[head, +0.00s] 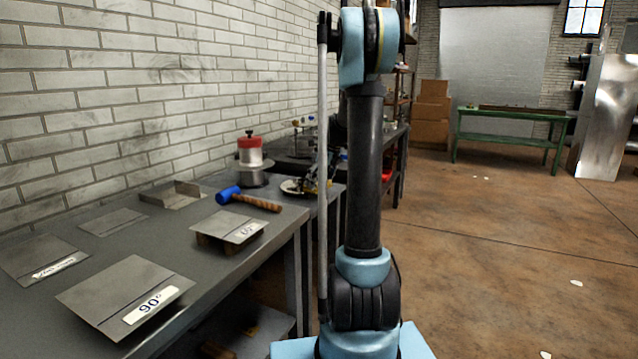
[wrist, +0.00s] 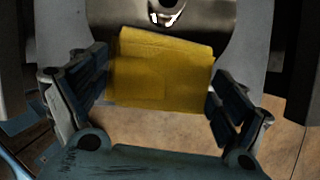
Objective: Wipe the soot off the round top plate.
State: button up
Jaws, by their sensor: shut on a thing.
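My gripper (wrist: 160,78) shows in the wrist view with its two dark fingers on either side of a yellow block-like pad (wrist: 160,72). It is shut on this pad, whose broad face looks smooth and clean. Behind the pad is a grey surface with a curved lower edge (wrist: 220,28) and a dark spot with a bright glint. I cannot tell whether this surface is the round top plate, and I see no clear soot on it. In the head view my arm stands upright in the middle, and the gripper cannot be made out there.
A grey workbench (head: 200,300) runs along the brick wall at left, bearing sheet-metal pieces (head: 125,295), a blue-headed mallet (head: 250,200) and a red-and-white container (head: 250,150). A green table (head: 510,125) stands at the back. The brown floor (head: 490,250) at right is mostly clear.

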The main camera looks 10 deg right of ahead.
jog(key=shift+s+a, duration=0.25)
jog(key=shift+s, duration=0.05)
jog(key=shift+s+a, duration=0.1)
jog(key=shift+a, duration=0.05)
jog(key=shift+s+a, duration=0.55)
jog(key=shift+w+d, duration=0.1)
jog(key=shift+w+d, duration=0.6)
jog(key=shift+d, duration=0.05)
jog(key=shift+w+d+r, duration=0.1)
jog(key=shift+w+d, duration=0.55)
jog(key=shift+w, duration=0.05)
jog(key=shift+s, duration=0.1)
